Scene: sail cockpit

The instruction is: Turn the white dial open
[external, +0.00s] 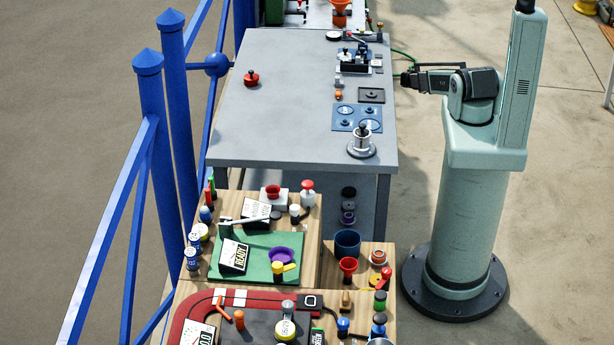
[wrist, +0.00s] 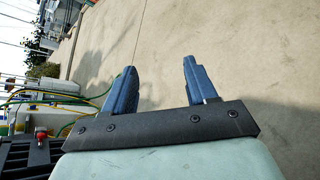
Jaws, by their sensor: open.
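I cannot tell for sure which thing is the white dial. A pale round fitting (external: 361,146) with a dark top stands upright at the near right corner of the grey table. A small white disc (external: 333,36) lies near the table's far edge. My gripper (wrist: 158,66) is open and empty in the wrist view, its two blue fingers apart over bare concrete. In the external view my gripper (external: 403,79) is small, beyond the table's right edge and apart from both round things. Neither shows clearly in the wrist view.
The grey table (external: 290,110) has a wide clear middle. A red knob (external: 251,77) sits on its left, and a black fitting (external: 354,60) and blue plates (external: 357,118) line its right side. Blue railings (external: 165,110) run along the left. Cluttered wooden benches stand in front.

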